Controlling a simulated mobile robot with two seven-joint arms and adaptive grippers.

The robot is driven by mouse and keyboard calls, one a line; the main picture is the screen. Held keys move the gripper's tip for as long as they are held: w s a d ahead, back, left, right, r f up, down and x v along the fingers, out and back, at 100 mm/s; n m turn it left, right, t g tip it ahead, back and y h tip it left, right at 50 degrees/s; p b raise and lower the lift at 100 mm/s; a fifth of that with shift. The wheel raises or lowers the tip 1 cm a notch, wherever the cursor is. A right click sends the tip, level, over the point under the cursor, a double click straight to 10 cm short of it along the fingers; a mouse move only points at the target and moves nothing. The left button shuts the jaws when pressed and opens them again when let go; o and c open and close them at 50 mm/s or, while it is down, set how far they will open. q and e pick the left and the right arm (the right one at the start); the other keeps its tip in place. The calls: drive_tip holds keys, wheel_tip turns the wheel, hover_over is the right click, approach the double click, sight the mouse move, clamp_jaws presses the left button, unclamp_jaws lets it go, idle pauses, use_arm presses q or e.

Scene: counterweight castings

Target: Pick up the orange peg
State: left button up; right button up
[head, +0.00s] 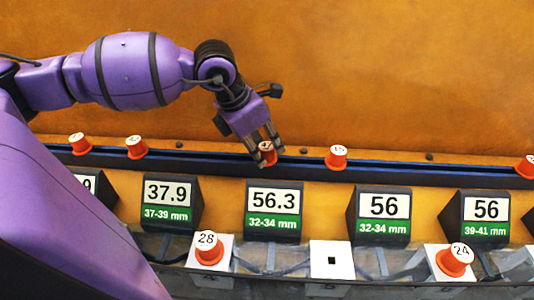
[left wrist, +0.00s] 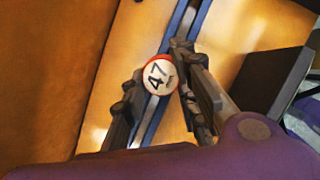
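An orange peg (head: 267,158) with a white numbered top sits on the long dark rail (head: 205,157). In the left wrist view the fingers (left wrist: 158,75) lie close to the peg's edges. Whether both press on it cannot be told. The peg's lower part is hidden there. My right gripper is not in view.
Other orange pegs stand along the rail, one (head: 337,160) to the right and one (head: 137,150) to the left. In front are several display boxes (head: 273,235) and pegs on white plates, marked 28 (head: 209,253) and 24 (head: 455,263). One white plate (head: 331,275) shows a bare square hole.

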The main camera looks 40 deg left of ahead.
use_arm(q)
clamp_jaws()
drive_tip(key=shift+r, duration=0.55)
wheel_tip(320, 180, up, 2)
drive_tip(key=shift+r, duration=0.1)
drive_tip(key=s+d+r+p, duration=0.3)
drive_tip(key=s+d+r, duration=0.5)
drive_tip(key=s, duration=0.3)
drive_tip(key=shift+v, duration=0.85)
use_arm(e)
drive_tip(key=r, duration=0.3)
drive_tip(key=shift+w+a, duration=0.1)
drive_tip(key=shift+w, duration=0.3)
use_arm(q)
drive_tip(key=shift+w+d, duration=0.1)
drive_tip(key=shift+d, duration=0.15)
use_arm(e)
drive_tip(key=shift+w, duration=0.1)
